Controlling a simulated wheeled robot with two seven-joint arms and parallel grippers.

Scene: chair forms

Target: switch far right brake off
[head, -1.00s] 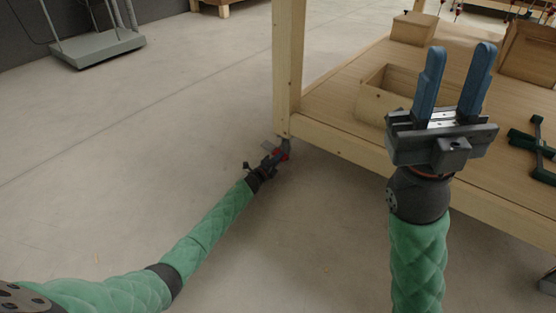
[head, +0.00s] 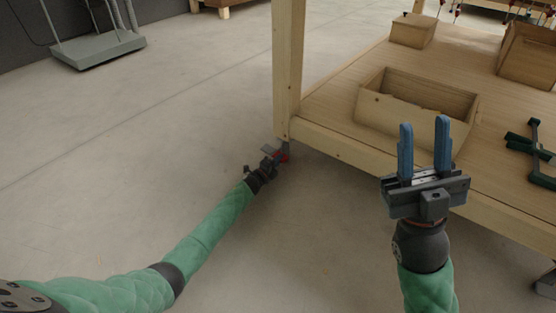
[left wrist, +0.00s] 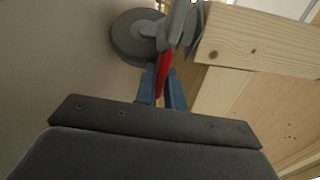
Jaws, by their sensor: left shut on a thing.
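A caster with a red brake lever (head: 284,156) sits under the near left leg (head: 288,70) of the wooden cart in the head view. In the left wrist view the grey wheel (left wrist: 138,36) and the red brake lever (left wrist: 164,72) show beside a wooden beam (left wrist: 262,42). My left gripper (left wrist: 162,88) is at this caster, its blue fingers shut on the red brake lever. It also shows small in the head view (head: 270,162). My right gripper (head: 424,150) is open and empty, fingers up, in front of the cart's edge. Another caster (head: 546,282) shows partly at the right edge.
The cart's lower shelf (head: 345,85) holds an open wooden box (head: 420,108), a smaller box (head: 412,30), another box (head: 530,55) and a dark green clamp (head: 537,150). A grey wheeled platform (head: 98,48) stands at the back left. The floor left of the cart is clear.

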